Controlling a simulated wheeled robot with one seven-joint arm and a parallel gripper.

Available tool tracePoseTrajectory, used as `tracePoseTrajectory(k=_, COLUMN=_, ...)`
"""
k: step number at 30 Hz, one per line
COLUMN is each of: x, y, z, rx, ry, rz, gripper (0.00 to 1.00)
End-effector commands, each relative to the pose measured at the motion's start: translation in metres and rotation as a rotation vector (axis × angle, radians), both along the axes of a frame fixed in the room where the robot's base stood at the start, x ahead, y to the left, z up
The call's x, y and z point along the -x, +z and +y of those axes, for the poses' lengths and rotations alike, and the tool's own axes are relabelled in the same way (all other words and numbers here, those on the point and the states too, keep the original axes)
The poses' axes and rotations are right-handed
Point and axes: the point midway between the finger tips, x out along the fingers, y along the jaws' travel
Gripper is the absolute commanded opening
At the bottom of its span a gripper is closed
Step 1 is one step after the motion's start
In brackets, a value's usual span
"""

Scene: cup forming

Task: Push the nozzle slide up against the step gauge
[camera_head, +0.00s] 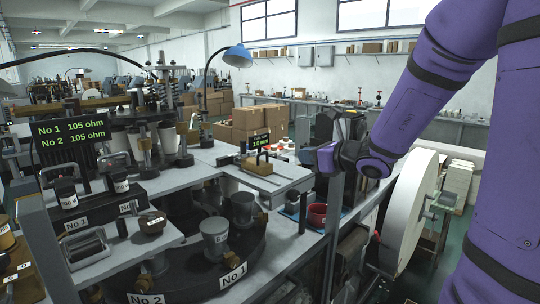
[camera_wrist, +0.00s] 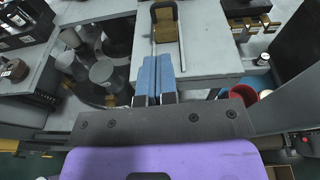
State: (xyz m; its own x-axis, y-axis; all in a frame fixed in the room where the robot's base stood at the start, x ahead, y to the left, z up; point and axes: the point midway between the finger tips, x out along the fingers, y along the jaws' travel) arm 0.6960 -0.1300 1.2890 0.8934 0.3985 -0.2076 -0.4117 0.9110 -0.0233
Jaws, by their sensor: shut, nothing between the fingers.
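What looks like the nozzle slide, a brass block with a black loop handle (camera_head: 259,166), sits on a grey plate in the head view. In the wrist view the block (camera_wrist: 165,28) is at the top middle, on a pale plate with thin rods running from it toward me. My gripper (camera_wrist: 157,58) is shut and empty, its blue fingers side by side over the near part of the plate. The fingertips are apart from the block in the picture. I cannot make out the step gauge for certain. A small display reading about 1.0 mm (camera_head: 260,142) stands behind the block.
A dark round table (camera_head: 205,265) with grey cups lies left of and below the plate. A resistance display (camera_head: 70,130) is at the left.

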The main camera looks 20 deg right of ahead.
Motion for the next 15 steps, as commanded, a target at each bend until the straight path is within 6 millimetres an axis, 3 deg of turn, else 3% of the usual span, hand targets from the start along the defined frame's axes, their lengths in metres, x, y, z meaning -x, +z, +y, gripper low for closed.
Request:
tracePoseTrajectory(k=8, x=-0.015, y=-0.005, z=0.003, rx=-0.029, ry=-0.025, rz=-0.001, gripper=0.0)
tracePoseTrajectory(k=15, x=-0.055, y=-0.013, z=0.02, rx=-0.028, ry=-0.024, rz=0.0, gripper=0.0)
